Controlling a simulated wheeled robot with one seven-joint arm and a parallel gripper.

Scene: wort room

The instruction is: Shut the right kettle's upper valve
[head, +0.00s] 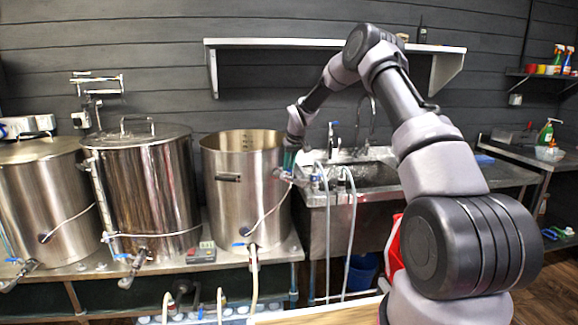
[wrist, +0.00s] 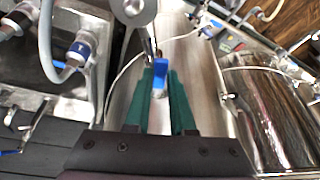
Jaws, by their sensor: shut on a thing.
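The right kettle (head: 238,200) is a tall open-topped steel pot at the middle of the head view. Its upper valve (head: 283,174) sits high on its right side, partly covered by my gripper (head: 289,159). In the wrist view my gripper (wrist: 162,78) has its two green fingers shut on the valve's blue handle (wrist: 159,72). The kettle's steel wall (wrist: 205,85) fills the middle behind the fingers. The lower valve with a blue lever (head: 240,244) is at the kettle's front bottom, apart from my gripper.
Two lidded kettles (head: 150,185) (head: 40,205) stand to the left. A sink (head: 365,175) is on the right, with pale hoses (head: 350,225) hanging close beside my gripper. A wall shelf (head: 300,43) runs above. A small grey-red device (head: 207,247) lies on the bench.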

